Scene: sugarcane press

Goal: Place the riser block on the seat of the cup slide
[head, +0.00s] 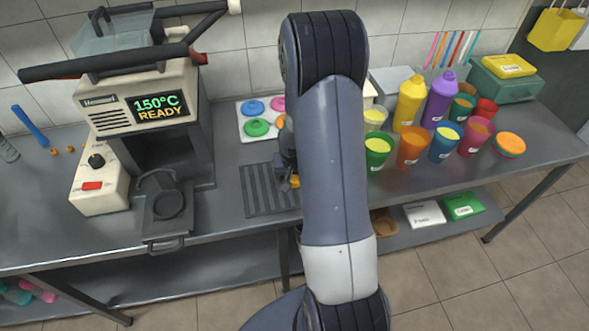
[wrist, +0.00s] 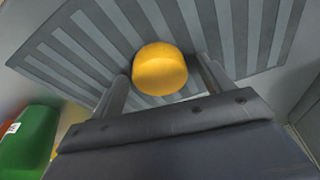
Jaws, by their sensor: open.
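The riser block (wrist: 160,70) seems to be the short yellow-orange cylinder on the striped grey mat in the wrist view. My gripper (wrist: 164,84) is open, with one finger on each side of the block; I cannot tell whether either touches it. In the head view a bit of yellow (head: 295,181) shows beside my gripper, mostly hidden by my arm. The cup slide (head: 168,206) is the dark tray with a round seat at the front of the press, left of the mat. Its seat looks empty.
The press (head: 140,105) reads 150°C READY. The striped mat (head: 262,192) lies right of it, with a tray of coloured lids (head: 257,128) behind. Cups, including a green cup (head: 377,153), and bottles crowd the counter at right. A green cup also shows in the wrist view (wrist: 30,140).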

